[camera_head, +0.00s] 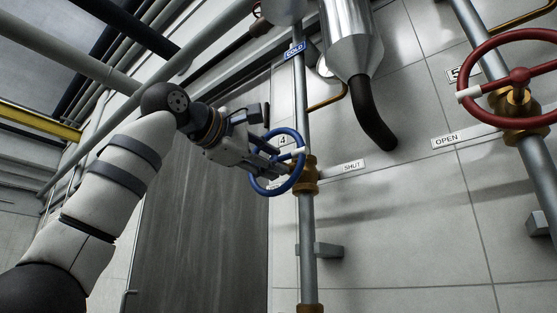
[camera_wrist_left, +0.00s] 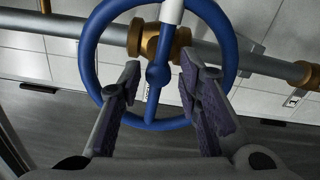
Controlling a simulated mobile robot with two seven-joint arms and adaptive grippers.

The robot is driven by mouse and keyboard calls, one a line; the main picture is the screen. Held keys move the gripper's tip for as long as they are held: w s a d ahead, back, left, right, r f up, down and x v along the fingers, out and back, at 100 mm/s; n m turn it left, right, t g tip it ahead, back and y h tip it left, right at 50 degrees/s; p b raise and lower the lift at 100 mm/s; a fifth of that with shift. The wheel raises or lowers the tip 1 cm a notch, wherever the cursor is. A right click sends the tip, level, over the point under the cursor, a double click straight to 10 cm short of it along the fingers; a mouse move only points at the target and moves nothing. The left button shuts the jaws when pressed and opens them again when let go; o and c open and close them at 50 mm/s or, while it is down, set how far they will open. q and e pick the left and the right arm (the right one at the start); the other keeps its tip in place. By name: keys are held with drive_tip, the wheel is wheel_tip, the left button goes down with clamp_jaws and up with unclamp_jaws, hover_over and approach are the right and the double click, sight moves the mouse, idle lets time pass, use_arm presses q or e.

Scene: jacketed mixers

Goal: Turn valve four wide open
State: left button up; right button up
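Valve four is a blue handwheel (camera_head: 252,177) on a brass body (camera_head: 305,176) on a vertical grey pipe, with a small "4" plate (camera_head: 283,140) behind it. A white mark on its rim (camera_head: 300,151) points right, toward the SHUT label (camera_head: 350,167). My left gripper (camera_head: 268,153) is at the wheel. In the left wrist view, the gripper (camera_wrist_left: 160,78) is open, its fingers on either side of the blue hub and lower spoke (camera_wrist_left: 156,76), inside the rim's outline. I cannot tell whether they touch the wheel. My right gripper is out of view.
A red handwheel (camera_head: 519,75) with a "5" plate (camera_head: 461,73) and an OPEN label (camera_head: 446,141) stands at the right. A metal vessel with a dark outlet (camera_head: 371,112) hangs between the pipes. A blue COLD tag (camera_head: 294,51) is above valve four.

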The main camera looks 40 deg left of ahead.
use_arm(q)
drive_tip(key=shift+w+d+r, duration=0.15)
drive_tip(key=shift+w+r, duration=0.05)
drive_tip(key=shift+w, duration=0.9)
drive_tip(key=shift+w+f, duration=0.15)
drive_tip(key=shift+w, duration=0.3)
clamp_jaws()
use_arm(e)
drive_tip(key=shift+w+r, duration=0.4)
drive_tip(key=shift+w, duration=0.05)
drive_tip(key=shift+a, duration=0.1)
